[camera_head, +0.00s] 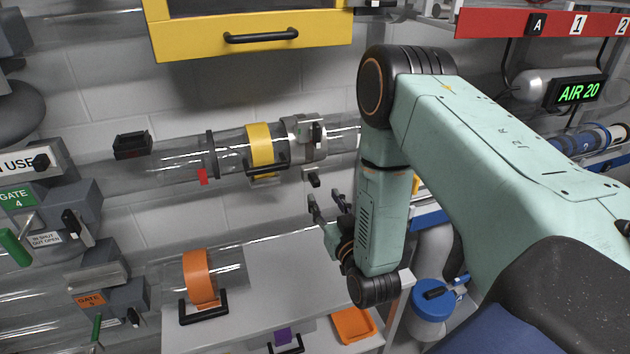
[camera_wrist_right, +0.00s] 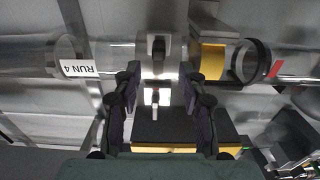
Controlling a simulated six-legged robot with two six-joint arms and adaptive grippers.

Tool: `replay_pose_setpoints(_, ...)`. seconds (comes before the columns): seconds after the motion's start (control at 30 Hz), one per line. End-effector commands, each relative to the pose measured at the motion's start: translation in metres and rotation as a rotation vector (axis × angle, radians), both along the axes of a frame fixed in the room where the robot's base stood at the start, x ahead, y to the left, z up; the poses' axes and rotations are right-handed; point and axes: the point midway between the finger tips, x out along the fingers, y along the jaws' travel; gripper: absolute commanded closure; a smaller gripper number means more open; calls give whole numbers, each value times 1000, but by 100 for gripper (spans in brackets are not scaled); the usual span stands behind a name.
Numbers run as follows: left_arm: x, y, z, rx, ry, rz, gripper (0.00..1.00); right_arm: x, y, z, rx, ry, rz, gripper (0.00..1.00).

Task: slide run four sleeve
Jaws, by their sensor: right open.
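The run four tube crosses the wall in the head view. On it is a clear sleeve with a yellow band (camera_head: 260,143) and a black handle (camera_head: 267,164). A silver clamp collar (camera_head: 302,135) with a black latch sits just right of the band. In the right wrist view, the RUN 4 label (camera_wrist_right: 80,68) appears upside down, with the collar (camera_wrist_right: 160,68) and yellow band (camera_wrist_right: 212,55) to its right. My right gripper (camera_head: 325,201) is open and empty, below and right of the collar; in the wrist view its fingers (camera_wrist_right: 160,82) flank the collar. My left gripper is not visible.
A yellow cabinet (camera_head: 250,30) hangs above the tube. A lower sleeve with an orange band (camera_head: 198,278) lies over the grey bench (camera_head: 275,275). Gate boxes (camera_head: 85,205) with green handles stand at left. An orange tray (camera_head: 354,325) sits below.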

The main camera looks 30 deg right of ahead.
Motion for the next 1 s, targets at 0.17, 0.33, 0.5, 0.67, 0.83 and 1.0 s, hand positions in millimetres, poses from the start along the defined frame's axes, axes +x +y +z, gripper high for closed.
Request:
replay_pose_setpoints(0.17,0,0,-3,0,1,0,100,15,-3,0,11,-7,0,58)
replay_pose_setpoints(0.33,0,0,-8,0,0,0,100,42,-10,0,9,-6,0,58)
replay_pose_setpoints(0.5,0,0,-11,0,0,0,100,64,-16,0,9,-5,0,58)
replay_pose_setpoints(0.67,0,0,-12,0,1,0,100,75,-19,0,10,-2,0,58)
replay_pose_setpoints(0.83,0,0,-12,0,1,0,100,77,-20,0,9,-2,0,58)
replay_pose_setpoints(1.0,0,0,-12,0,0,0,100,77,-20,0,9,-2,0,64)
